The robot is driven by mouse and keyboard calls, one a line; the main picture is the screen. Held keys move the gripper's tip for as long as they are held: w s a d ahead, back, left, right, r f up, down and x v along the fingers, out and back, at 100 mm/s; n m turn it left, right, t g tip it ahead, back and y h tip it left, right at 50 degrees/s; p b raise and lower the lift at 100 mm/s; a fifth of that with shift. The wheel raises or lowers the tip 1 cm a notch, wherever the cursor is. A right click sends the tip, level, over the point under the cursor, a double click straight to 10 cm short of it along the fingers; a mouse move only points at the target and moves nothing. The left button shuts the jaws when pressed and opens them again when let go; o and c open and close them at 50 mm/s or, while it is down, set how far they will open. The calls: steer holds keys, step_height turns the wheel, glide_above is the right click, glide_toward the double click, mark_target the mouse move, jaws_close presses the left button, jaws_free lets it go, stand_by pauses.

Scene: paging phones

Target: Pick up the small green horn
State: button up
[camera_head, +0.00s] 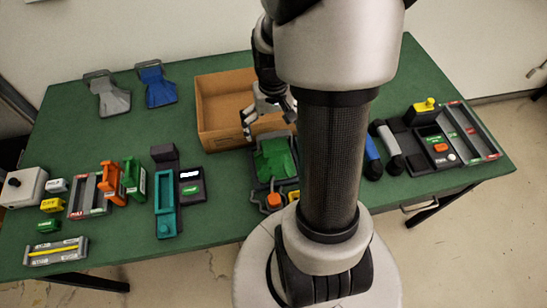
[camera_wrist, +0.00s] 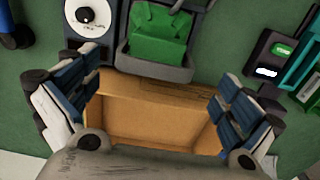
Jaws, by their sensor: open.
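The small green horn (camera_head: 275,158) appears to be the green piece lying in a dark grey holder (camera_head: 258,182) at the middle of the table, just left of my arm. In the wrist view the green horn (camera_wrist: 160,32) shows at the top centre, in the grey holder (camera_wrist: 140,66). My gripper (camera_head: 268,112) is open and empty, over the front of the cardboard box and beyond the horn. In the wrist view its fingers (camera_wrist: 155,105) are spread wide, with the box between them and the horn outside them. My arm hides the table to the right of the horn.
The open cardboard box (camera_head: 222,80) stands behind the horn. A grey horn (camera_head: 110,97) and a blue horn (camera_head: 156,86) lie at the back left. A teal piece (camera_head: 166,205) and dark device (camera_head: 191,187) lie left of the holder. Bare green table (camera_head: 110,140) shows at left.

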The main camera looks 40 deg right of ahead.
mark_target(275, 143)
steer(key=f+b, duration=0.1)
steer(key=f, duration=0.1)
steer(key=f+b, duration=0.1)
steer(key=f, duration=0.2)
steer(key=f+b, duration=0.1)
steer(key=f, duration=0.2)
steer(key=shift+w+d+f, duration=0.1)
steer(key=shift+d+f, duration=0.05)
steer(key=shift+d, duration=0.2)
steer(key=shift+c, duration=0.4)
steer(key=c, duration=1.6)
